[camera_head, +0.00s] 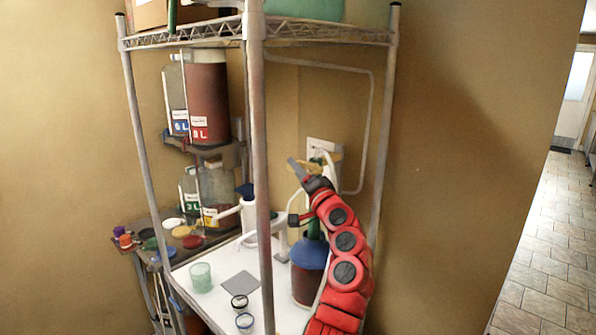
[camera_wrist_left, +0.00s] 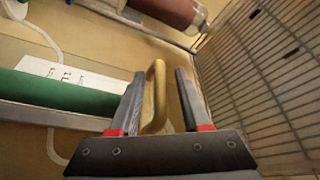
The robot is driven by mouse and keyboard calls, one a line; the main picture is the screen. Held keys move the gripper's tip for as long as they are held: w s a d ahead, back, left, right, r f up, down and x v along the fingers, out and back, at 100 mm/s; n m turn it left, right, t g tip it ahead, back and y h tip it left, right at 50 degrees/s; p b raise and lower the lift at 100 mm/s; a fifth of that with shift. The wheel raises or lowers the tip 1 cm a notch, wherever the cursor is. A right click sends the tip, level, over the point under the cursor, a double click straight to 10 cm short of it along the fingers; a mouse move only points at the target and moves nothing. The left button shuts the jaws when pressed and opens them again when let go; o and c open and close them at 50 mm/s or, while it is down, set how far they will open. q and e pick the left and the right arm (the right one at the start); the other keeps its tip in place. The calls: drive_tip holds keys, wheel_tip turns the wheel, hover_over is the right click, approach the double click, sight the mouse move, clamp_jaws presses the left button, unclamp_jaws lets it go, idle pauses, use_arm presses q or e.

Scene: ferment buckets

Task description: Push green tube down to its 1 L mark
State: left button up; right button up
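The green tube (camera_head: 314,228) rises from the blue cone-shaped top (camera_head: 309,254) of a dark red-brown vessel (camera_head: 305,285) on the shelf. My red arm partly hides it. In the left wrist view the green tube (camera_wrist_left: 60,95) lies across the left side, beside a white label (camera_wrist_left: 75,72) with small marks I cannot read. A tan loop handle (camera_wrist_left: 158,85) stands between the fingers of my left gripper (camera_wrist_left: 160,75). The fingers are apart, with gaps beside the handle. In the head view the left gripper (camera_head: 300,170) is high, above the vessel. My right gripper is not in view.
The white shelf (camera_head: 205,300) also holds a pale green cup (camera_head: 201,277), a grey square (camera_head: 240,284) and small round dishes (camera_head: 244,321). A rack post (camera_head: 263,190) stands in front. Labelled containers (camera_head: 208,95) hang behind. A side table (camera_head: 130,243) holds coloured caps.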

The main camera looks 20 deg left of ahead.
use_arm(q)
clamp_jaws()
idle(1.3)
